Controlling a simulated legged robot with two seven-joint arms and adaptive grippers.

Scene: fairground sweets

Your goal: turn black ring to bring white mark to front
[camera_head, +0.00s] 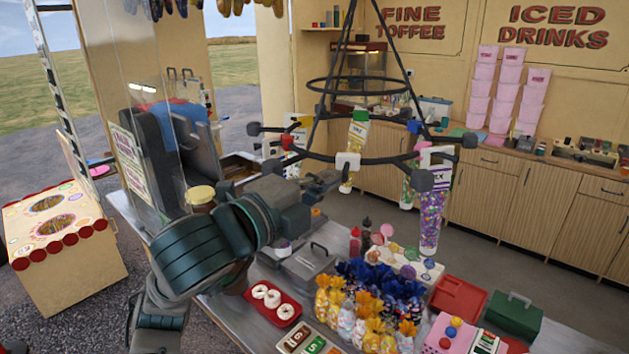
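The black ring (395,161) hangs level over the counter from dark rods, with black knobs sticking out around it. A white block, the white mark (348,160), is on its near side, left of the ring's middle. My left gripper (328,181) is just below the ring's near-left part, by the white mark. Whether it touches the ring, and whether its fingers are open, I cannot tell. My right gripper is not in view.
Tubes of sweets (432,215) hang from the ring. Below are wrapped sweet bags (365,310), a red tray (272,302) of doughnuts, sauce bottles (361,240) and a green box (514,315). A clear panel (150,110) stands at the left, near my arm.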

